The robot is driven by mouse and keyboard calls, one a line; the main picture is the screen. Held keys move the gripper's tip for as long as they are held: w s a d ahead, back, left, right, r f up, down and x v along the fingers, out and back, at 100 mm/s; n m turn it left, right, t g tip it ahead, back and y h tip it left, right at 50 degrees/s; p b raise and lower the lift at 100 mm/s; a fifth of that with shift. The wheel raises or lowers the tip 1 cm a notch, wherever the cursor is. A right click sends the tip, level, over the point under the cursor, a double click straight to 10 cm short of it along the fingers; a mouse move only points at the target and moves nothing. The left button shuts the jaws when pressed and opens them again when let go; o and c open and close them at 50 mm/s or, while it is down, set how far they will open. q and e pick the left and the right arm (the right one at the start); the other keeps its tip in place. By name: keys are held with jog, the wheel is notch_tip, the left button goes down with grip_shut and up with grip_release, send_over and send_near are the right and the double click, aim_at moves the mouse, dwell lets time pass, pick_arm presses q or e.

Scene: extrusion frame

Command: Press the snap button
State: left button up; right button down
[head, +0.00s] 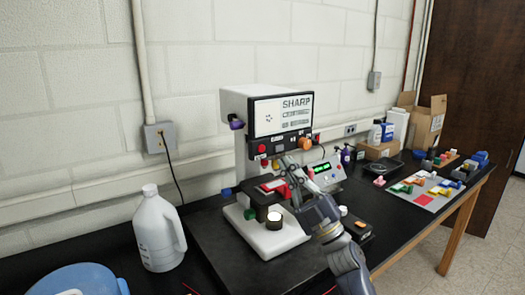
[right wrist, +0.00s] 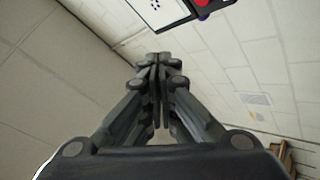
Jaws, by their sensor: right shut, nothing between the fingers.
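A white machine (head: 235,104) with a sign panel stands on the black table. Its dark control strip carries a red button (head: 262,148), a grey-white button (head: 277,149) and an orange knob (head: 304,144). I cannot tell which control is the snap button. My right gripper (head: 286,162) is shut and empty, just below the strip in the head view, apparently apart from the buttons. It also shows shut in the right wrist view (right wrist: 158,60), with part of the sign panel (right wrist: 160,8) and a red control (right wrist: 203,3) above it. My left gripper is not in view.
A white jug (head: 158,235) stands left of the machine. A white base with a round pale cup (head: 274,219) lies below my right gripper. A device with a green display (head: 323,170) stands to the right. Colored blocks and boxes (head: 428,120) lie farther right.

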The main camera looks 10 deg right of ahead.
aim_at(261, 149)
jog(key=w+a+b, duration=0.2)
jog(key=w+b, duration=0.1)
jog(key=w, duration=0.4)
jog(key=shift+w+a+b, duration=0.25)
jog(key=shift+a+b, duration=0.05)
jog(key=shift+a, duration=0.05)
jog(key=shift+f, duration=0.1)
dwell(1.0)
jog(key=shift+w+a+b, duration=0.15)
jog(key=shift+w+b, duration=0.2)
jog(key=shift+w, duration=0.05)
jog(key=shift+w+a+b, duration=0.15)
jog(key=shift+w+b, duration=0.2)
jog(key=shift+b, duration=0.05)
dwell(0.5)
jog(key=shift+s, duration=0.15)
dwell(0.3)
jog(key=shift+s+d+p, duration=0.3)
jog(key=shift+s+p, duration=0.2)
jog(key=shift+s, duration=0.15)
